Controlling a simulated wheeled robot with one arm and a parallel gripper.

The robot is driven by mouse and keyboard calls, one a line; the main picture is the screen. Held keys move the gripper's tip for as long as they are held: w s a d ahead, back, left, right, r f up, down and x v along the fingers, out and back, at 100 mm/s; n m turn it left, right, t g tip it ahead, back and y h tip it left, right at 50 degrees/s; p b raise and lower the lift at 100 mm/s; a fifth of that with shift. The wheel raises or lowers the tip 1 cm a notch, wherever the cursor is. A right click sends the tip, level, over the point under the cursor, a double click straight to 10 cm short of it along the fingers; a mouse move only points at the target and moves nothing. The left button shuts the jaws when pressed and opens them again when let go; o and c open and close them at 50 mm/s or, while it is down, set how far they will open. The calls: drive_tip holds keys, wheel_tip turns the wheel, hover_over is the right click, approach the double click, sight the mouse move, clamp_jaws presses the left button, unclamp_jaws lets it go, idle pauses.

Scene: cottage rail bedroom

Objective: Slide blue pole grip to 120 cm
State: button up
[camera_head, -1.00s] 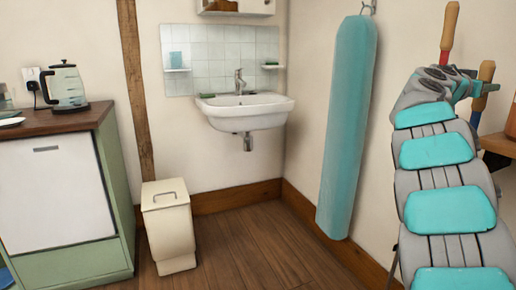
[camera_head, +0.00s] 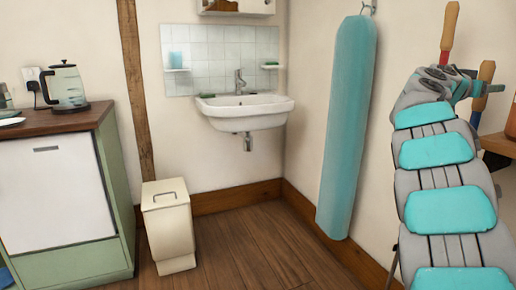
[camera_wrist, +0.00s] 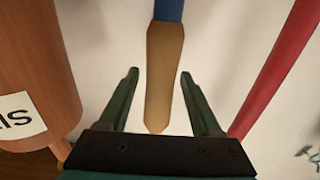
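The blue pole (camera_head: 478,104) stands by the right wall in the head view, with a tan wooden grip (camera_head: 486,72) at its top. In the wrist view the wooden grip (camera_wrist: 164,75) is between my gripper's two fingers, with a gap on each side, and a bit of the blue pole (camera_wrist: 168,10) shows at the top edge. My gripper (camera_wrist: 160,85) is open; in the head view my gripper (camera_head: 470,88) reaches the grip from the left. No height scale or marks can be read.
A red pole (camera_wrist: 280,65) is close on the right in the wrist view; its wooden handle (camera_head: 449,25) shows in the head view. A brown cylinder (camera_wrist: 40,65) with a partly cut-off white label is close on the left. A turquoise ironing board (camera_head: 346,130) hangs on the wall.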

drive_tip(key=o, duration=0.3)
drive_tip(key=shift+f+b+v, duration=0.2)
drive_tip(key=shift+b+v, duration=0.65)
drive_tip(key=shift+v, duration=0.15)
drive_tip(key=b+v, duration=0.4)
drive_tip(key=v, duration=0.4)
drive_tip(key=shift+r+b, duration=0.15)
drive_tip(key=shift+b, duration=0.15)
